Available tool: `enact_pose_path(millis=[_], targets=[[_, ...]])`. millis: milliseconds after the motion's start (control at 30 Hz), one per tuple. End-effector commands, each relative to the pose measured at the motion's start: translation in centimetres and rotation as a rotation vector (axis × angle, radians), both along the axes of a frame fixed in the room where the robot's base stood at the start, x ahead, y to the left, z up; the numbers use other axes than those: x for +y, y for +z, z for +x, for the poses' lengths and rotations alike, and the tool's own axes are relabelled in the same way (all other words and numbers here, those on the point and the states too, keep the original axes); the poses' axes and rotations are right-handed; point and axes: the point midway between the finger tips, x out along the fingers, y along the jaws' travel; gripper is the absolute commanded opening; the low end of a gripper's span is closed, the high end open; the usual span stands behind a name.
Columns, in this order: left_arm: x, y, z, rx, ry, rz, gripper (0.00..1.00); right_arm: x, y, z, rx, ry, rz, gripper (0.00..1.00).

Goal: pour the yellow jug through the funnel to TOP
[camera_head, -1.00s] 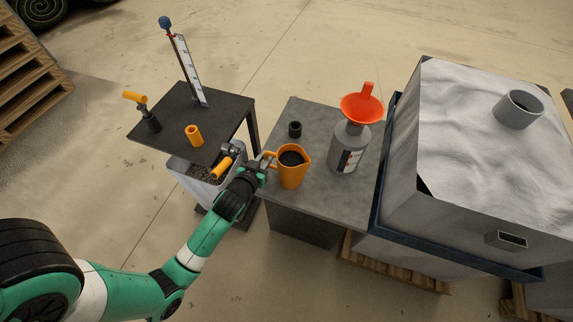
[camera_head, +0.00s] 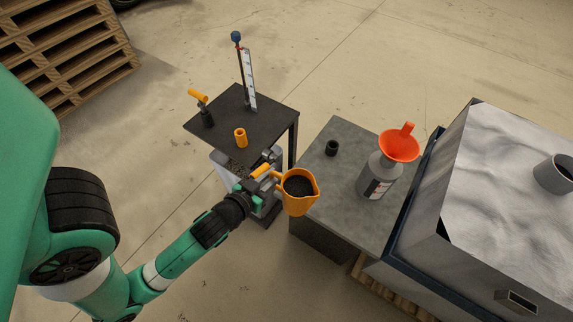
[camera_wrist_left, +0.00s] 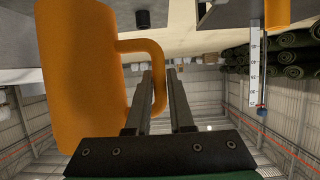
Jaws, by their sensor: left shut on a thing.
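The yellow jug (camera_head: 297,206), full of dark granules (camera_head: 299,187), is upright at the left edge of the grey table (camera_head: 345,215) and appears raised above it. My left gripper (camera_head: 268,178) is shut on its handle from the left. In the left wrist view the handle (camera_wrist_left: 157,60) passes by the fingers (camera_wrist_left: 160,85), and the jug body (camera_wrist_left: 80,80) fills the left side. The red-orange funnel (camera_head: 399,146) sits on the grey bottle (camera_head: 378,177), right of the jug and apart from it. My right gripper does not show.
A small black cap (camera_head: 332,148) stands on the grey table. A dark table (camera_head: 265,118) to the left holds a scale post (camera_head: 249,80), a yellow cylinder (camera_head: 240,138) and a yellow-handled tool (camera_head: 199,97). A large wrapped block (camera_head: 500,190) stands at the right.

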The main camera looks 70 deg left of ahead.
Motion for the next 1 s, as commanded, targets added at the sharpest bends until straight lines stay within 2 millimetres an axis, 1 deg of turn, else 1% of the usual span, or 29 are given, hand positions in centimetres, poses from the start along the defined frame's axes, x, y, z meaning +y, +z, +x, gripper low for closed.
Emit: enact_pose_path(millis=[33,167,733,767,867,967,1000], targets=[[-0.3,0.4,-0.5,-0.002,-0.002,0.001,0.00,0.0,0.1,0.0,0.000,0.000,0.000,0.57],[-0.6,0.6,-1.0,-0.005,0.000,0.001,0.00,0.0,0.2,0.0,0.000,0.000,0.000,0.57],[-0.7,0.7,-0.9,-0.004,-0.005,0.001,0.00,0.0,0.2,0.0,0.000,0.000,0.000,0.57],[-0.8,0.7,-0.7,-0.005,-0.011,0.001,0.00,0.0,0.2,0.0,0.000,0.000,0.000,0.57],[-1.9,1.1,0.8,-0.009,-0.061,0.002,0.00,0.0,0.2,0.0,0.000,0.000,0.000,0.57],[-4.2,1.3,3.3,-0.008,-0.156,0.000,0.00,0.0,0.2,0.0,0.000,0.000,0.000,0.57],[-5.4,1.4,4.3,-0.007,-0.202,-0.001,0.00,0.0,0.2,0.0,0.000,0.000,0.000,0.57]])
